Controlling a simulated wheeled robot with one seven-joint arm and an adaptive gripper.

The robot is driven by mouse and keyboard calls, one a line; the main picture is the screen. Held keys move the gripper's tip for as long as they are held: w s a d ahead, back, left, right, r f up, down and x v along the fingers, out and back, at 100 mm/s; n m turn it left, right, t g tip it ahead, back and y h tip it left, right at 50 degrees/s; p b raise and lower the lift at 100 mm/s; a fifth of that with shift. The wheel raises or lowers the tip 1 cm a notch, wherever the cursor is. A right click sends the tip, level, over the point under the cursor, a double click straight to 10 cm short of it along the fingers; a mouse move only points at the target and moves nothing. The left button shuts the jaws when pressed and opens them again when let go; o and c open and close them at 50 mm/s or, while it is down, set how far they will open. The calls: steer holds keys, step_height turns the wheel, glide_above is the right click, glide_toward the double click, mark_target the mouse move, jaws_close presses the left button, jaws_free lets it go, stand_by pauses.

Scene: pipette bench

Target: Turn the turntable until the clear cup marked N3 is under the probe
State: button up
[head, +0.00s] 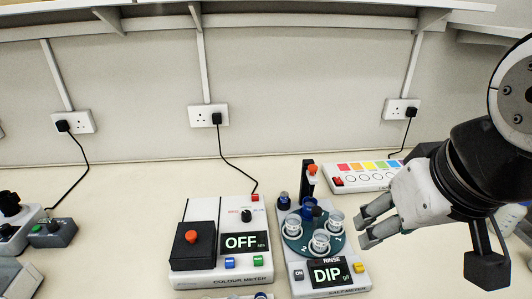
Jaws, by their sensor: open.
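A dark teal turntable (306,250) sits on the white salt meter (303,287) and carries several cups. Clear cups stand at its left (292,226), front (320,242) and right (336,221); a blue cup (308,207) stands at the back. White numerals show on the disc, one like a 2 at front left, but I cannot tell which cup is N3. A black post with an orange top (312,169) rises behind the disc; the probe tip cannot be made out. My gripper (361,231) is open and empty, just right of the turntable, fingers pointing left.
A colour meter (220,278) reading OFF stands to the left. A white panel with coloured squares (365,176) lies behind my gripper. Dark-knobbed devices (52,233) sit far left. The bench between them and the colour meter is clear.

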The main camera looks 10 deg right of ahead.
steer(key=w+n+g, duration=0.3)
steer(key=w+n, duration=0.1)
steer(key=w, duration=0.8)
steer(key=n+g, duration=0.2)
steer(key=n, duration=0.3)
glide_toward(317, 209)
step_height(317, 209, down, 9)
steer(key=shift+w+r, duration=0.1)
jaws_close()
